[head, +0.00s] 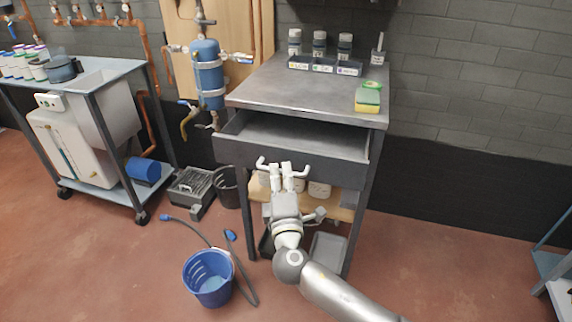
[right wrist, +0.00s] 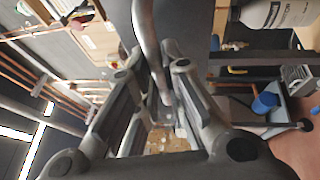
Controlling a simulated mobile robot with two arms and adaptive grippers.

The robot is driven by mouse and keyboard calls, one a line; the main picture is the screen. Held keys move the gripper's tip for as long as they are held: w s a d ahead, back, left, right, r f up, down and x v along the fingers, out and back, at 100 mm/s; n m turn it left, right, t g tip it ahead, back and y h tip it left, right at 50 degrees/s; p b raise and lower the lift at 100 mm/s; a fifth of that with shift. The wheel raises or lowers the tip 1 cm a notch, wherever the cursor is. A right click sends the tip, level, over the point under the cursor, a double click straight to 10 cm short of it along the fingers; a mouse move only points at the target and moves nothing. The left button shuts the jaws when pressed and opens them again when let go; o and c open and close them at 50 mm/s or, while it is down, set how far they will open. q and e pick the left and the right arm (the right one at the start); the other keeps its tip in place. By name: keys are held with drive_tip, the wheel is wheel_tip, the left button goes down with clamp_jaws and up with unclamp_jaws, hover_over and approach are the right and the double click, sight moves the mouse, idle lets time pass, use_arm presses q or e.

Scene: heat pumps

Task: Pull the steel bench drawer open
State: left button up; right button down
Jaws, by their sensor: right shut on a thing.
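The steel bench (head: 300,83) stands in the middle of the head view, and its dark drawer (head: 290,158) is pulled out, with the bare inside showing behind the front panel. My right gripper (head: 282,168) is at the drawer front, shut on the pale drawer handle (head: 262,163). In the right wrist view the handle (right wrist: 148,40) is a curved metal bar running down between the two fingers (right wrist: 160,100). My left gripper is in neither view.
Bottles in a rack (head: 324,66) and a yellow-green sponge (head: 368,98) are on the bench top. A blue bucket (head: 208,278) with a hose stands on the floor at front left. A trolley (head: 95,75) is at left.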

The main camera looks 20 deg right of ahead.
drive_tip(key=s+a, duration=0.3)
drive_tip(key=s, duration=0.2)
drive_tip(key=shift+s+a, duration=0.2)
drive_tip(key=shift+a, duration=0.1)
drive_tip(key=c, duration=1.5)
unclamp_jaws()
drive_tip(key=v, duration=1.2)
